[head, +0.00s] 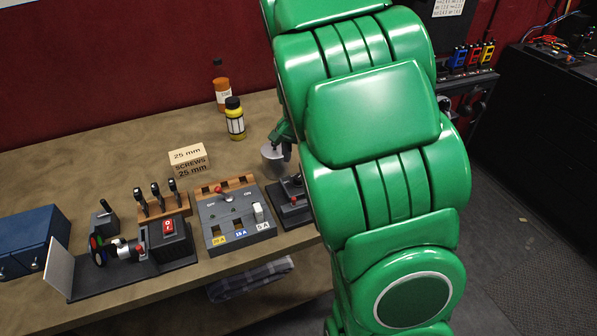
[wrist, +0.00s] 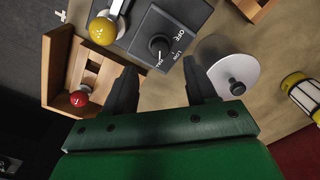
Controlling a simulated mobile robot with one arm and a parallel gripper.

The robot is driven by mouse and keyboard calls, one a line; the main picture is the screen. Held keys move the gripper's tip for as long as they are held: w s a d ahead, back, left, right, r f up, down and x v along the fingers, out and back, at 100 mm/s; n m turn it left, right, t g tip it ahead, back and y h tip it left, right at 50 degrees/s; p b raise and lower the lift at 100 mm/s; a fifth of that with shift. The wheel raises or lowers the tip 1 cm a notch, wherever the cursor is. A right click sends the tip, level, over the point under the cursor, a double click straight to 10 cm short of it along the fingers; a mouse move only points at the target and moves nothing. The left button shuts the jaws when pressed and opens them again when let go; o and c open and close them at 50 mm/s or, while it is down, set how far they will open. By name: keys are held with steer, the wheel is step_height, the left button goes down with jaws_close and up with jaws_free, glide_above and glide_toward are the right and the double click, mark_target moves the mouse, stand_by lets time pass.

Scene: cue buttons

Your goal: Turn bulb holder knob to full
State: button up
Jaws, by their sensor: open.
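The black round knob (wrist: 160,45) sits on a dark grey box (wrist: 150,20) in the wrist view. White lettering around it reads OFF and LOW, with a third label at the lower edge that is hard to read. A pale mark on the knob seems to face that third label. My gripper (wrist: 159,68) is open, with one dark finger on each side of the space just below the knob. It looks apart from the knob and holds nothing.
A yellow ball-topped part (wrist: 103,31) stands left of the knob, and a red ball (wrist: 78,99) sits in a wooden frame. A pale round disc with a black knob (wrist: 237,88) is close to the right finger. A switch panel (head: 235,220) stands on the wooden bench.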

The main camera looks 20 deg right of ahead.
mark_target(298, 177)
steer(key=shift+f, duration=3.2)
steer(key=c, duration=1.1)
steer(key=shift+o, duration=0.2)
steer(key=shift+n, duration=0.7)
steer(key=o, duration=1.1)
steer(key=shift+c, duration=0.2)
steer(key=shift+r, duration=3.9)
